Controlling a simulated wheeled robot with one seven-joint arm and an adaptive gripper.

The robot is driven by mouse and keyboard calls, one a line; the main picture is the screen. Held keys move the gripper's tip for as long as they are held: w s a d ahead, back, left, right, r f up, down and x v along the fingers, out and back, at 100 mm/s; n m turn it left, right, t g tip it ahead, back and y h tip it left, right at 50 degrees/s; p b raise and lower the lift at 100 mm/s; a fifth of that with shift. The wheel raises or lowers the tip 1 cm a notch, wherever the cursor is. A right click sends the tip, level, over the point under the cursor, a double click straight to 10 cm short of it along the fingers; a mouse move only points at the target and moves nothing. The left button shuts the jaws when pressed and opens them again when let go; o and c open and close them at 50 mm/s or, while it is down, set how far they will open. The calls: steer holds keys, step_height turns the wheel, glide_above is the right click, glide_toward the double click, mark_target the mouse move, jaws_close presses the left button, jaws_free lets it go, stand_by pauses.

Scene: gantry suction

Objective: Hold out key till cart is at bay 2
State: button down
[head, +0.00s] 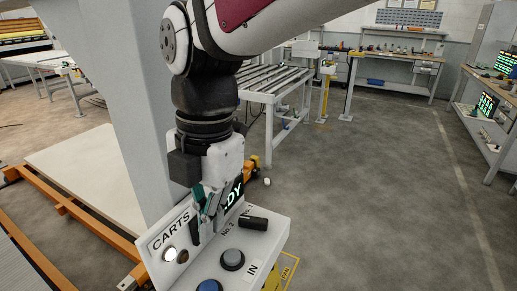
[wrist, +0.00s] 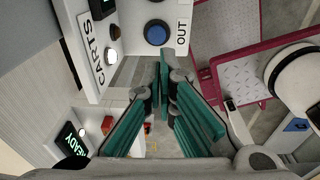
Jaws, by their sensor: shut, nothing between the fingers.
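The sloped white control panel (head: 268,237) marked CARTS stands at the bottom of the head view. Its white lamp (head: 169,253) is lit; the lamp beside it (head: 182,256) is dark. A dark round key (head: 232,259) sits by the IN label, and a blue key (head: 209,286) is partly cut off below. The blue key with the OUT label also shows in the wrist view (wrist: 156,33). My gripper (head: 205,222), with teal finger pads, is shut and empty, over the panel's upper part. I cannot tell whether its tips (wrist: 163,62) touch anything.
A green-lettered READY display (wrist: 71,144) is at lower left in the wrist view. A roller conveyor (head: 268,82) stands behind; open floor (head: 380,200) is at right.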

mark_target(212, 288)
stand_by(0.3)
steer(key=f, duration=0.9)
steer(key=a+f+p, duration=0.1)
steer(key=f, duration=0.4)
steer(key=shift+s, duration=0.4)
